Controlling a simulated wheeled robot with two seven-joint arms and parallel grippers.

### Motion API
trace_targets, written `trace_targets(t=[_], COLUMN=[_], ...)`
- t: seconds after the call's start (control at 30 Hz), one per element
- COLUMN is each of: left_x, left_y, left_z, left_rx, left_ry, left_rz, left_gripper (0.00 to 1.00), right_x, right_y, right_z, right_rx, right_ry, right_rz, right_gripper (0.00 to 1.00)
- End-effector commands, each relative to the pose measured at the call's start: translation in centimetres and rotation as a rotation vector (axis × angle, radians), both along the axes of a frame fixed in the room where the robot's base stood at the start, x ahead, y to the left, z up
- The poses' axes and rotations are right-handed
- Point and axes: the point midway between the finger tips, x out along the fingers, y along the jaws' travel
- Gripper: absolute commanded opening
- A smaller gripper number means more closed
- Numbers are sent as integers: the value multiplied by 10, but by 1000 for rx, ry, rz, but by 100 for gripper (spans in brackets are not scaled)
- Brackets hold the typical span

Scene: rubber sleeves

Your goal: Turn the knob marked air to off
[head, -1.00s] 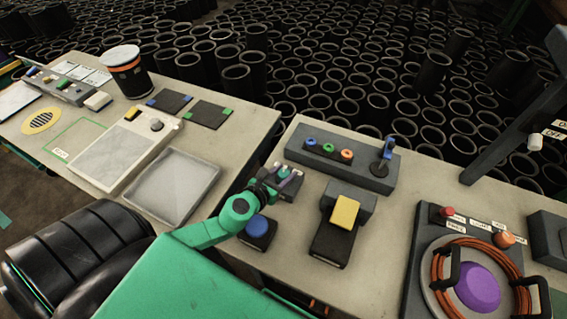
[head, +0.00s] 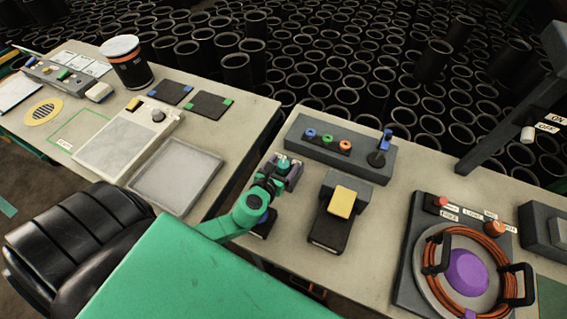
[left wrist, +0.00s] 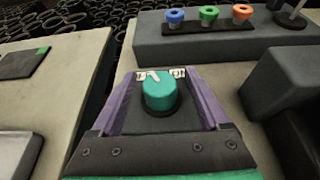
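A teal knob (left wrist: 160,92) with a white pointer stands in the left wrist view, between the two purple fingers of my left gripper (left wrist: 163,100). The pointer tilts to the upper left. Small white labels (left wrist: 179,72) sit behind the knob on both sides, too small to read surely. The fingers are apart, with a visible gap on each side of the knob. In the head view the left gripper (head: 284,171) is over the same knob (head: 284,162) on the bench's left edge; the "air" marking is not legible. My right gripper is not in view.
A grey box with blue, green and orange rings (head: 328,141) stands behind the gripper. A yellow-topped block (head: 342,202) is to its right. An orange cable coil (head: 437,257) lies farther right. A gap separates this bench from the left table (head: 231,127).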

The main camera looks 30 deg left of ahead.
Motion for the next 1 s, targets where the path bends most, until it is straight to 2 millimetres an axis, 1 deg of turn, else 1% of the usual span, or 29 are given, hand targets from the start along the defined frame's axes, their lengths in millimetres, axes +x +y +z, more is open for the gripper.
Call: trace_targets(t=[0.27, 0.37, 0.47, 0.7, 0.8, 0.9, 1.0], left_x=[-1, -9, -26, -87, -110, -125, -132], left_y=[0, 0, -2, -7, -8, -9, -9], left_z=[1, 3, 9, 33, 43, 49, 55], left_rx=[0, 0, 0, 1, 0, 1, 0], left_ry=[-1, 0, 2, 5, 5, 4, 0], left_rz=[1, 1, -2, -3, -2, -2, 0], left_gripper=[78, 78, 78, 78, 78, 78, 78], right_x=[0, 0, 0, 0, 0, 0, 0], right_y=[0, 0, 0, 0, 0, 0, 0], right_z=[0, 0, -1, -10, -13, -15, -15], right_rx=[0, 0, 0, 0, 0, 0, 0], right_ry=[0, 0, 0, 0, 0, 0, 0], right_rz=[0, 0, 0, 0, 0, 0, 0], right_gripper=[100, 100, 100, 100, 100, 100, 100])
